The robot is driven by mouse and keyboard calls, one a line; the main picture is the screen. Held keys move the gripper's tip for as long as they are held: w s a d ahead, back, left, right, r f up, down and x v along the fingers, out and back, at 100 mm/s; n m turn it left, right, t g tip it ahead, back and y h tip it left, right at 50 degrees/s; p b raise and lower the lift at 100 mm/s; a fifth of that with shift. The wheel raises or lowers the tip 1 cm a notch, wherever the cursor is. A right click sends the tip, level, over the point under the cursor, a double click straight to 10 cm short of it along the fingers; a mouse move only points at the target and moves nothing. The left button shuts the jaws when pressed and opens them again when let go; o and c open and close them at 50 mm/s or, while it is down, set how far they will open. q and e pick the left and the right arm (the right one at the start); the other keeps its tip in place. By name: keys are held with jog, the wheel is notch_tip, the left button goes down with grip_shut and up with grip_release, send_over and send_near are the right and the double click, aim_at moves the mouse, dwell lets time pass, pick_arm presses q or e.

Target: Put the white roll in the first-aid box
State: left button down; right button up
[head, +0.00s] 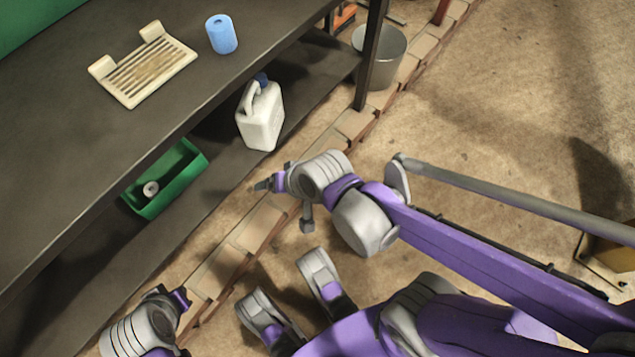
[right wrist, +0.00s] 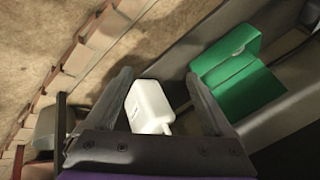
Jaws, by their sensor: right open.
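The green first-aid box (head: 190,158) stands open on the lower shelf. A small white roll (head: 150,188) with a dark centre shows within its outline at the near-left end; it seems to be inside. In the right wrist view the box (right wrist: 250,88) is at upper right, with a small pale spot on it that may be the roll. My right gripper (head: 264,184) is open and empty, in front of the shelf, right of the box and below the white jug. My left gripper (head: 181,299) is at the bottom left, apart from the box; its fingers are mostly hidden.
A white jug (head: 262,118) with a blue cap stands on the lower shelf; it shows between my right fingers in the wrist view (right wrist: 148,108). The dark bench top (head: 60,150) overhangs the shelf, carrying a cream rack (head: 145,68) and blue cylinder (head: 221,35). A metal bucket (head: 385,55) stands beyond the post.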

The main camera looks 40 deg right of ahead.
jog(key=s+d+n+g+h, duration=0.1)
jog(key=s+d+n+h, duration=0.1)
jog(key=s+d+n, duration=0.3)
jog(key=s+d, duration=0.1)
jog(key=s, duration=0.2)
jog(key=shift+d+f+n+h, duration=0.2)
jog(key=shift+n+h, duration=0.1)
jog(key=shift+n, duration=0.1)
